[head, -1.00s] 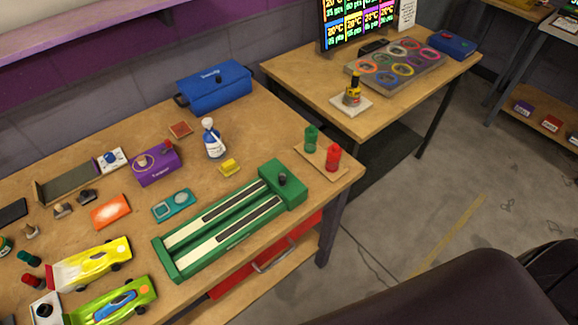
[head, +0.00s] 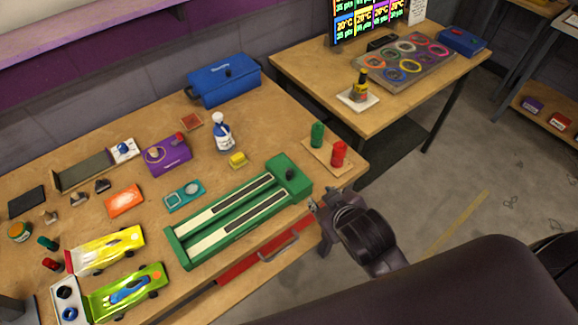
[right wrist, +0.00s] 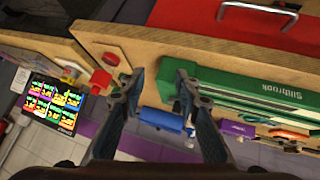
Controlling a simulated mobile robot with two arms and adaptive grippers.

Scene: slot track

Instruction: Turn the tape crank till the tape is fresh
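The green track unit (head: 180,243) lies on the wooden table, with two long lanes of white and dark tape. My right gripper (head: 320,206) is at the table's front right edge, just in front of the end box and apart from the knob. In the right wrist view my right gripper (right wrist: 160,77) is open and empty, with the green end box (right wrist: 187,98) by its right finger. The knob is not clear there. My left gripper is not in view.
Green (head: 317,135) and red (head: 338,154) cylinders stand on a small board right of the end box. A red drawer (head: 250,267) is below the table edge.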

